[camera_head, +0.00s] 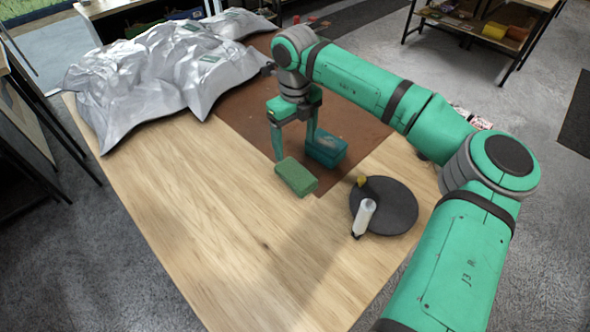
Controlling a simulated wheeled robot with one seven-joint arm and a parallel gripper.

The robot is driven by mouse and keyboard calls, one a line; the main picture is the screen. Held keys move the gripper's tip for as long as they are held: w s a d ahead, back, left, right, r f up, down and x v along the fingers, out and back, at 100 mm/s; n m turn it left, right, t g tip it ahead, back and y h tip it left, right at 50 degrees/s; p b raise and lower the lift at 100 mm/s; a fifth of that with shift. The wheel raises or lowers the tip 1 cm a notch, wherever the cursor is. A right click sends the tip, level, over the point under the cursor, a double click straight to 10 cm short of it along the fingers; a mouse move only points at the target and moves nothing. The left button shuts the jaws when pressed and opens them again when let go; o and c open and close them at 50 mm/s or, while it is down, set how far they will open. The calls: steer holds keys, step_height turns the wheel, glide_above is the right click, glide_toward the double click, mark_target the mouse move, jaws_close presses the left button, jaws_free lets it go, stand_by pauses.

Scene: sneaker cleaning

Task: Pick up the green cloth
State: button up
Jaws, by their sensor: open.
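A green folded block (297,176), which looks like the green cloth, lies on the wooden table near the corner of the brown mat. My gripper (295,154) points down just behind it with its fingers apart. The left fingertip is close to the block's back left edge; I cannot tell whether it touches. A dark teal block (327,148) lies on the mat by the right finger. Nothing shows between the fingers.
A round dark tray (398,206) holds a white bottle (364,217) and a small yellow item (361,181). Crumpled silvery bags (150,75) cover the table's back left. The brown mat (245,108) lies under my arm. The table's front left (200,210) is clear.

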glide_above(293, 171)
steer(key=f, duration=0.5)
steer(key=shift+w+d+f, duration=0.1)
steer(key=shift+d+f, duration=0.15)
steer(key=shift+d, duration=0.05)
steer(key=shift+a+f, duration=0.2)
steer(key=shift+f, duration=2.15)
steer(key=shift+w, duration=0.1)
steer(key=c, duration=1.1)
